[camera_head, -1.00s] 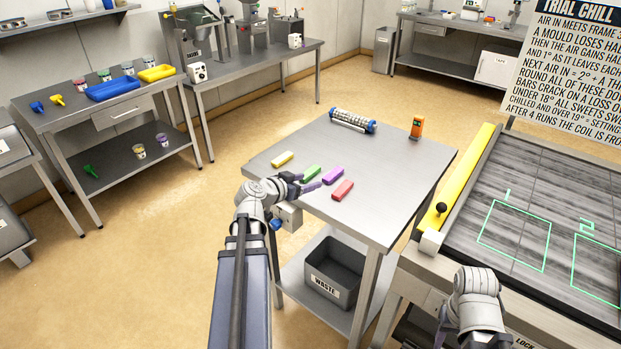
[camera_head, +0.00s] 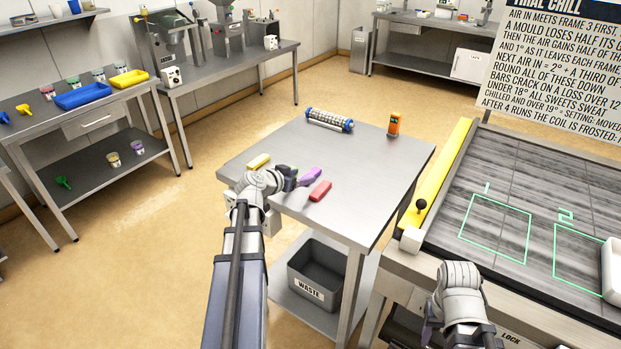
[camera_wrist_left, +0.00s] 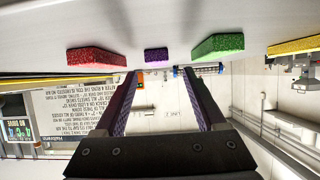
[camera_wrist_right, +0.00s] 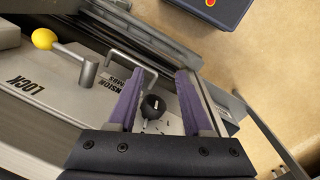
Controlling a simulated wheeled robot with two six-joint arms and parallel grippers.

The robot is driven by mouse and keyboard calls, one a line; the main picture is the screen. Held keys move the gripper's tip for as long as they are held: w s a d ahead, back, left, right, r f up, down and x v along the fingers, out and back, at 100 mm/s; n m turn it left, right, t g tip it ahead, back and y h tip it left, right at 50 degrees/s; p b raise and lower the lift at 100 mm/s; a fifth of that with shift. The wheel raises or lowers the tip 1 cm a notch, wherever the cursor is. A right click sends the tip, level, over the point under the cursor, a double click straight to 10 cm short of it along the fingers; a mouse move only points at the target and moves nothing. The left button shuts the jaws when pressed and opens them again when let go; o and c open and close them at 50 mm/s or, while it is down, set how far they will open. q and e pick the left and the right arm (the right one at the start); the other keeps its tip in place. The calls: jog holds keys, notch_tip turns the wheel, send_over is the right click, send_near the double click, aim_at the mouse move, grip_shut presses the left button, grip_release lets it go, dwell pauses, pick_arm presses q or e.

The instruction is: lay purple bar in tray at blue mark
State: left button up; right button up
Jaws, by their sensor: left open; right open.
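The purple bar (camera_head: 312,173) lies on the steel table between the green bar (camera_head: 287,171) and the red bar (camera_head: 320,191). The left wrist view also shows the purple bar (camera_wrist_left: 156,55), end-on, past the fingertips and roughly between them. My right gripper (camera_wrist_right: 159,76) is open and empty above the machine's lock panel. I cannot make out a tray with a blue mark.
A yellow bar (camera_head: 259,161) lies left on the table, with a coil cylinder (camera_head: 330,121) and an orange device (camera_head: 394,125) behind. A waste bin (camera_head: 315,275) sits below. Green outlined frames (camera_head: 497,228) mark the machine bed; a white object (camera_head: 612,270) shows at its right edge.

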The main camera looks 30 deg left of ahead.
aim_at(310, 175)
pick_arm(q)
jog(key=b+x, duration=0.1)
jog(key=x, duration=0.3)
jog(key=shift+w+d+f, duration=0.1)
jog(key=shift+d+f, duration=0.05)
grip_shut()
dwell(0.4)
